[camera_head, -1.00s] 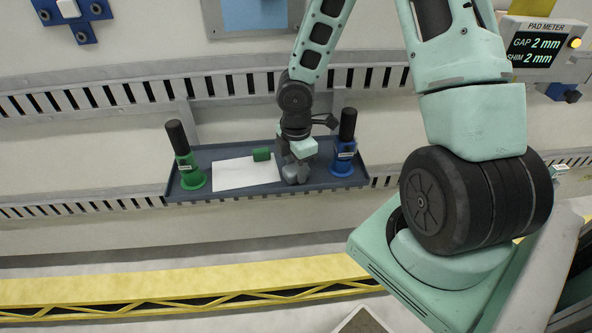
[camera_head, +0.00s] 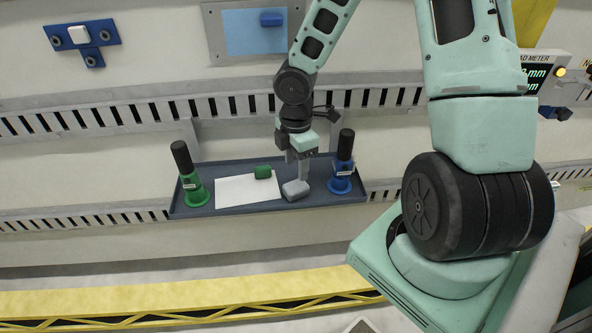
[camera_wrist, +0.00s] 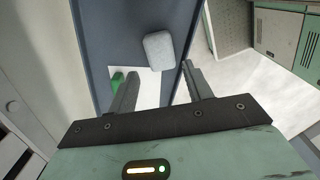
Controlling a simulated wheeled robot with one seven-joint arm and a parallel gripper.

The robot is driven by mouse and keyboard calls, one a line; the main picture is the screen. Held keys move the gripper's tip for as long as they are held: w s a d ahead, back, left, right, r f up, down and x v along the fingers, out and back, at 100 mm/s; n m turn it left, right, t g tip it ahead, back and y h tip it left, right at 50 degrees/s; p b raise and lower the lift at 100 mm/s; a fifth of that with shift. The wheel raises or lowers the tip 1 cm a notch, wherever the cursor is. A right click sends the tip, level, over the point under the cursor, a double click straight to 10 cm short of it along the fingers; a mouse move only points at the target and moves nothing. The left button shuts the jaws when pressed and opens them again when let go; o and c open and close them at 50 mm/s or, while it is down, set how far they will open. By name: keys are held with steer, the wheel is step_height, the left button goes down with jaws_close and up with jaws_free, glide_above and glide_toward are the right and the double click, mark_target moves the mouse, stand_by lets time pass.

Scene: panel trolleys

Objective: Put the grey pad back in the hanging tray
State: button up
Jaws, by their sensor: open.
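The grey pad (camera_head: 296,189) lies in the hanging tray (camera_head: 236,208), between the white sheet and the blue-based tool. It also shows in the wrist view (camera_wrist: 158,50), beyond my fingertips. My gripper (camera_head: 302,170) is just above the pad in the head view. In the wrist view my gripper (camera_wrist: 160,80) has its two fingers apart with nothing held between them. The hanging tray shows in the wrist view as a dark blue-grey floor (camera_wrist: 110,30).
A white sheet (camera_head: 238,192) and a green block (camera_head: 263,172) lie in the tray. A green-based tool (camera_head: 190,178) stands at its left end, a blue-based tool (camera_head: 342,165) at its right. A slotted rail (camera_head: 150,110) runs above. A yellow beam (camera_head: 180,302) runs below.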

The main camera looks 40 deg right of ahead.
mark_target(296, 185)
steer(key=s+a+r+m+p, duration=0.1)
steer(key=s+a+r+m, duration=0.15)
steer(key=a+r, duration=0.3)
steer(key=s+a+r+m, duration=0.1)
steer(key=s+a+r, duration=0.2)
steer(key=a+r, duration=0.3)
steer(key=s+a+r+m, duration=0.4)
steer(key=s+a, duration=0.7)
steer(key=s, duration=0.1)
steer(key=shift+y, duration=0.3)
steer(key=shift+s+m, duration=0.1)
steer(key=shift+m, duration=0.15)
steer(key=shift+r+p, duration=0.5)
steer(key=shift+p, duration=0.05)
